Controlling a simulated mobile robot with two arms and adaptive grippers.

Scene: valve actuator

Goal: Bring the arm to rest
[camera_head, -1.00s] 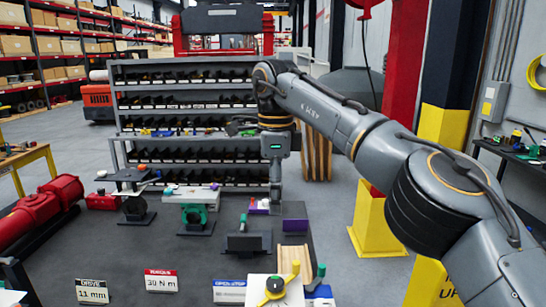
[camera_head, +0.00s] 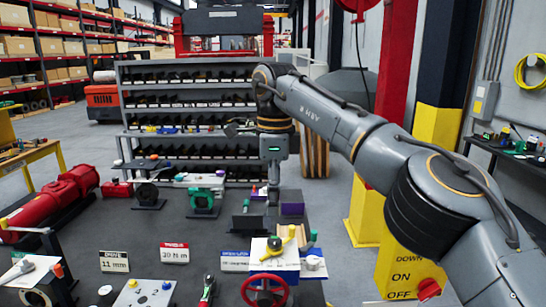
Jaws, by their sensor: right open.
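My right arm (camera_head: 345,115) comes in from the right edge, reaches across the view and bends down at the wrist. Its gripper (camera_head: 273,198) points down over the far part of the dark workbench (camera_head: 140,228), near a purple block (camera_head: 292,209). The gripper is small in the picture; I see nothing held in it, and it is open. I cannot tell how far its fingertips are above the bench. My left gripper is not in view.
A yellow-handled valve piece (camera_head: 275,243) and a red handwheel (camera_head: 265,291) stand at the bench front. Green-bodied fixture (camera_head: 203,200) and red cylinder (camera_head: 62,198) are farther left. A shelf rack (camera_head: 190,100) stands behind; a yellow column base (camera_head: 368,225) is at right.

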